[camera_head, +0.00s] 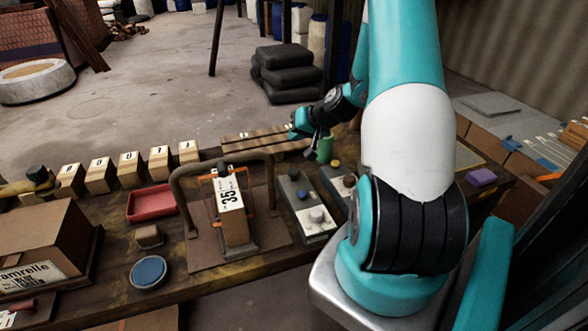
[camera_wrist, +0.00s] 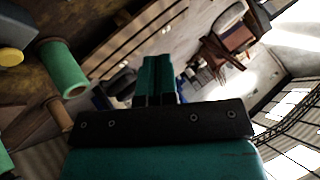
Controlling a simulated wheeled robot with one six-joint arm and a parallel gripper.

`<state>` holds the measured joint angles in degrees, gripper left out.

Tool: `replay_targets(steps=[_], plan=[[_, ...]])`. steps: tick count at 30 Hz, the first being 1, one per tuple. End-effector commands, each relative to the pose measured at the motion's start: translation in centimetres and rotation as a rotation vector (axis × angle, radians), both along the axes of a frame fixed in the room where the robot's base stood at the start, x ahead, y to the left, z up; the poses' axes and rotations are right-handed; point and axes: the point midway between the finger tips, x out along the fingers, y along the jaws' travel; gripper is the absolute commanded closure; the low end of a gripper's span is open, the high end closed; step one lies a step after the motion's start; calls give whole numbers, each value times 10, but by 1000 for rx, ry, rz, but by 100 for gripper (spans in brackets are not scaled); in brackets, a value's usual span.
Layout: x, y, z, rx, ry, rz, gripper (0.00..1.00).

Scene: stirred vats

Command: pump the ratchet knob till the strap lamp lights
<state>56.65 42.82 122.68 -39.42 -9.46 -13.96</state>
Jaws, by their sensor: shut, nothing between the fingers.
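I cannot tell which is the ratchet knob or the strap lamp, and no light shows clearly. My gripper (camera_head: 293,134) is beyond these boxes, above the bench's far side; its teal fingers (camera_wrist: 159,80) are shut and empty.
A green cylinder (camera_head: 324,148) stands close to my gripper and also shows in the wrist view (camera_wrist: 62,68). A slatted wooden piece (camera_head: 250,138), red tray (camera_head: 151,203), blue disc (camera_head: 148,272) and several numbered blocks (camera_head: 100,175) are on the bench. My arm hides its right part.

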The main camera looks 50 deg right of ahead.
Motion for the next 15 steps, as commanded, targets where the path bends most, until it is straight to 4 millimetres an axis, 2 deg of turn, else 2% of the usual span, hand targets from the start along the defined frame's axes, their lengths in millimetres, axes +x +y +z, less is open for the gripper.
replay_targets(steps=[8,15], plan=[[0,0,-17,0,1,1,100],[0,0,-50,1,1,0,100]])
